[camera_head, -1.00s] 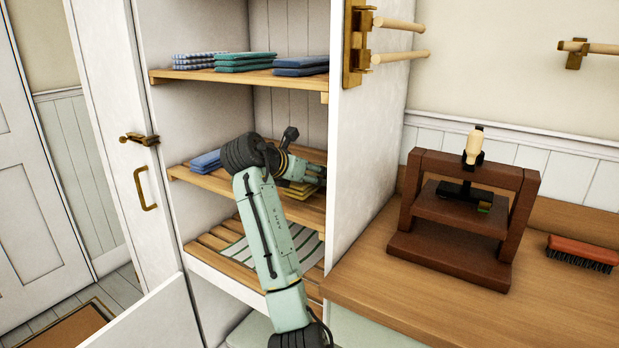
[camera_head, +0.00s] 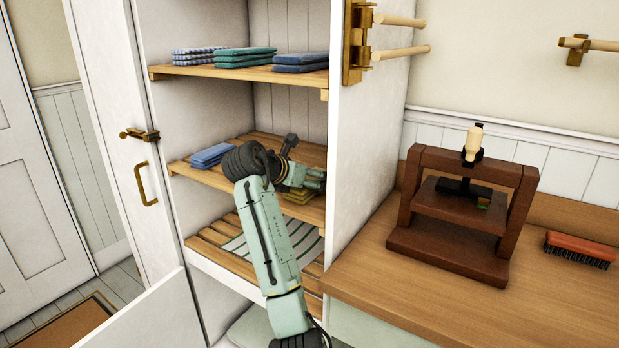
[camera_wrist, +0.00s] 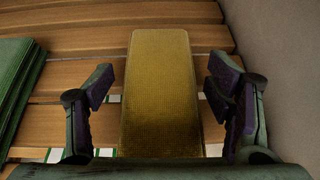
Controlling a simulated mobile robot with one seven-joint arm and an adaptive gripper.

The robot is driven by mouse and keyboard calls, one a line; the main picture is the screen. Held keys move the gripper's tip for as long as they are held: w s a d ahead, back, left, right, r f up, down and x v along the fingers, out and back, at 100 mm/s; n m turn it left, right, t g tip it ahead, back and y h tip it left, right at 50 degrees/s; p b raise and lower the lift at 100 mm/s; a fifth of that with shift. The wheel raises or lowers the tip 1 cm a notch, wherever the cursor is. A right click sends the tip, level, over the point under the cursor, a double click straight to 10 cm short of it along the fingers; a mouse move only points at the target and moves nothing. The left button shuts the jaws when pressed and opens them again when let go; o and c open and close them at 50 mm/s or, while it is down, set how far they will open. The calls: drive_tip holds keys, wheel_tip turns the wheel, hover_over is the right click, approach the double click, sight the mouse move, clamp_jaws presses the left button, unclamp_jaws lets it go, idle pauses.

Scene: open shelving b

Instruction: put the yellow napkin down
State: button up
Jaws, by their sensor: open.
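The yellow napkin (camera_wrist: 160,90) lies folded on the slatted wooden middle shelf in the wrist view, its long side running away from me. My gripper (camera_wrist: 163,100) is open, with one finger on each side of the napkin and a visible gap at both sides. In the head view, yellow folded cloth (camera_head: 298,196) shows just below my gripper (camera_head: 310,184) at the right of the middle shelf (camera_head: 225,187). My arm hides part of that shelf. Whether the napkin lies on another cloth is hard to tell.
Green folded cloth (camera_wrist: 20,85) lies left of my gripper in the wrist view. The cabinet wall (camera_wrist: 285,60) is close on the right. Blue folded cloth (camera_head: 211,155) lies on the middle shelf's left. The upper shelf (camera_head: 200,74) holds several folded cloths above my arm.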

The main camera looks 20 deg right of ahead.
drive_tip(key=b+v, duration=0.3)
drive_tip(key=v, duration=0.8)
drive_tip(key=shift+w+a, duration=0.15)
drive_tip(key=shift+s+a+r, duration=0.2)
drive_tip(key=shift+s+a, duration=0.1)
drive_tip(key=shift+s, duration=0.1)
